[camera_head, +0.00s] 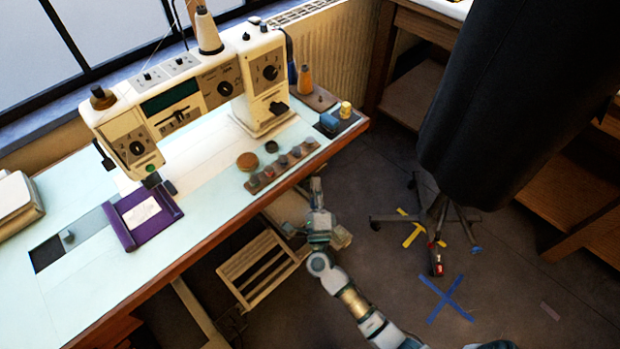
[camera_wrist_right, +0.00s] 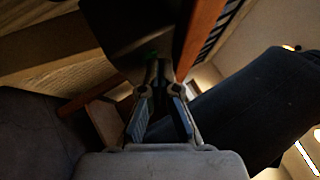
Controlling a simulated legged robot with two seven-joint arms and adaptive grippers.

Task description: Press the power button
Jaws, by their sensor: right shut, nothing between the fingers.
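The cream sewing machine (camera_head: 185,90) stands on the pale table at the back. A small green round button (camera_head: 150,168) shows low on its left head; I cannot tell if it is the power button. My right gripper (camera_head: 316,184) is beside the table's front edge, apart from the machine. In the right wrist view my right gripper (camera_wrist_right: 160,68) is shut and empty, its fingertips meeting in front of a dark surface (camera_wrist_right: 140,25). A faint green spot (camera_wrist_right: 152,54) shows on that surface, close by the fingertips in the picture; contact cannot be told. My left gripper is out of view.
The table's wooden front edge (camera_head: 215,245) runs diagonally beside my right arm. A slatted wooden piece (camera_head: 262,268) is below it. A purple folder (camera_head: 145,214) and a row of small knobs (camera_head: 282,167) lie on the table. A dark garment (camera_head: 510,95) hangs at right.

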